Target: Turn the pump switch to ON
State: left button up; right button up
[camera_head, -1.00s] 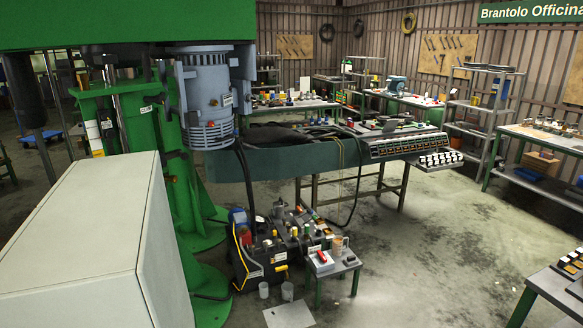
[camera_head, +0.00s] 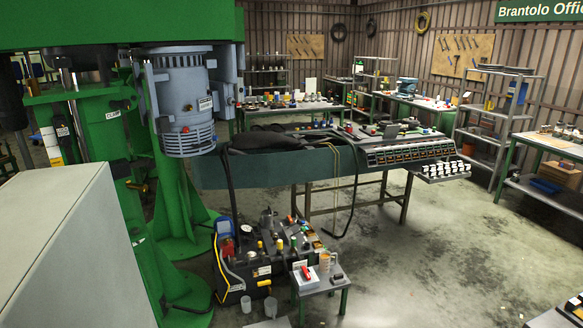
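A black hydraulic pump unit (camera_head: 262,268) with a blue motor (camera_head: 226,230), hoses and several coloured knobs and fittings stands on the floor at the lower centre. Beside it is a small low table (camera_head: 338,284). A white box with a red part (camera_head: 306,273) sits on this table and may be the pump switch. It is too small here to read its label or tell its position. Neither of my grippers is in view.
A large pale cabinet (camera_head: 62,250) and a green machine column (camera_head: 105,135) block the left. A long bench (camera_head: 265,168) with a control panel (camera_head: 410,152) stands behind the pump. The floor (camera_head: 430,260) at the right is open.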

aim_at(306, 274)
jog(key=i+l, duration=0.6)
jog(key=l, duration=0.15)
jog(key=i+l+u, duration=0.1)
jog(key=i, duration=0.45)
jog(key=i+l+u, duration=0.1)
jog(key=i+l, duration=0.15)
jog(key=i, duration=0.3)
jog(key=i+l+u, duration=0.1)
jog(key=i+l, duration=0.15)
jog(key=i, duration=0.25)
jog(key=i+l+u, duration=0.1)
jog(key=i+l, duration=0.15)
jog(key=i, duration=0.25)
jog(key=i+l+u, duration=0.15)
jog(key=i+l, duration=0.2)
jog(key=i, duration=0.2)
